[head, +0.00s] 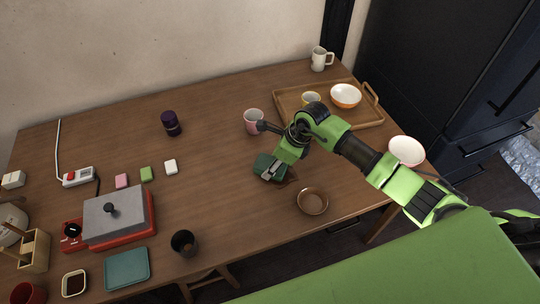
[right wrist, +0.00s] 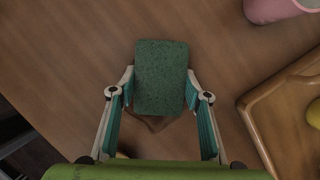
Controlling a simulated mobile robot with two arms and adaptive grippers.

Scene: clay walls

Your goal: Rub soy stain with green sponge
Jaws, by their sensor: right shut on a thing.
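The dark green sponge (head: 264,163) lies flat at the table's middle in the head view, under my right gripper (head: 277,166). In the right wrist view the sponge (right wrist: 161,72) sits between the two fingertips of my right gripper (right wrist: 160,82), which is shut on it. A darker brown patch, seemingly the soy stain (right wrist: 152,123), shows just past the sponge's near edge. The sponge hides the rest of it. I cannot tell whether the sponge presses on the wood. My left gripper is not in view.
A pink mug (head: 253,121) stands close behind the sponge, and a brown bowl (head: 312,202) to its front right. A wooden tray (head: 366,118) with a bowl and a cup is at the back right. A dark cup (head: 184,243) stands front left. The table's centre left is clear.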

